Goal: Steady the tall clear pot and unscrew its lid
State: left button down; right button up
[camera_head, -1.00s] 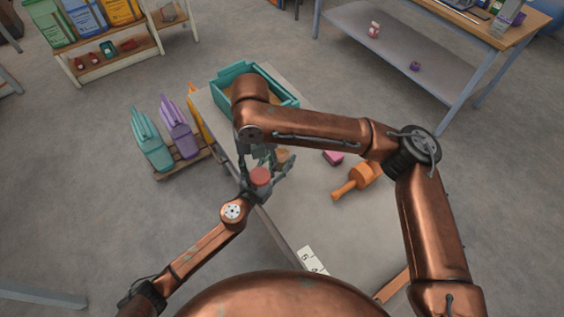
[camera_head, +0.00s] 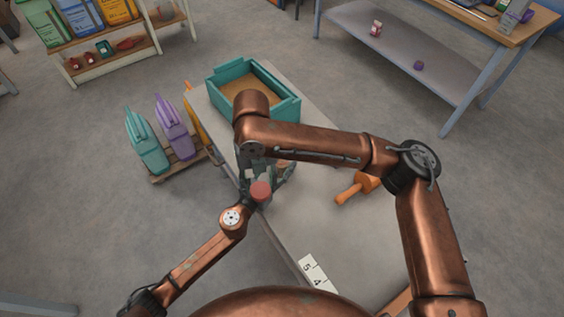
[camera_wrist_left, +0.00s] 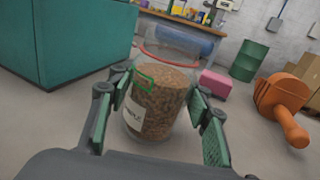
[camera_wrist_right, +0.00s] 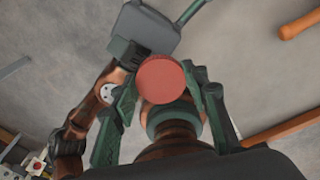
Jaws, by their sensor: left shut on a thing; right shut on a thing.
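The clear pot (camera_wrist_left: 160,100) is full of brown pellets, with a white label and a red ring around its neck. It looks upright between my left gripper's fingers (camera_wrist_left: 160,112), which are shut on it. In the head view the pot (camera_head: 284,168) is mostly hidden by my grippers. The round red lid (camera_wrist_right: 162,80) is between the fingers of my right gripper (camera_wrist_right: 163,92), shut on it. In the head view the lid (camera_head: 261,190) appears apart from the pot, over the body of my left gripper (camera_head: 284,176). Whether the pot's base touches the table cannot be told.
A teal box (camera_head: 286,108) stands at the table's far end. An orange mallet-like tool (camera_head: 355,188) lies right of the pot, and a pink block (camera_wrist_left: 215,84) is behind it. Number tiles (camera_head: 313,270) lie near the front. Purple and teal containers (camera_head: 150,145) stand left of the table.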

pick_arm(q)
jog(key=shift+f, duration=0.2)
jog(key=c, duration=1.2)
grip_release()
jog(key=shift+o, duration=0.9)
jog(key=shift+r, duration=0.1)
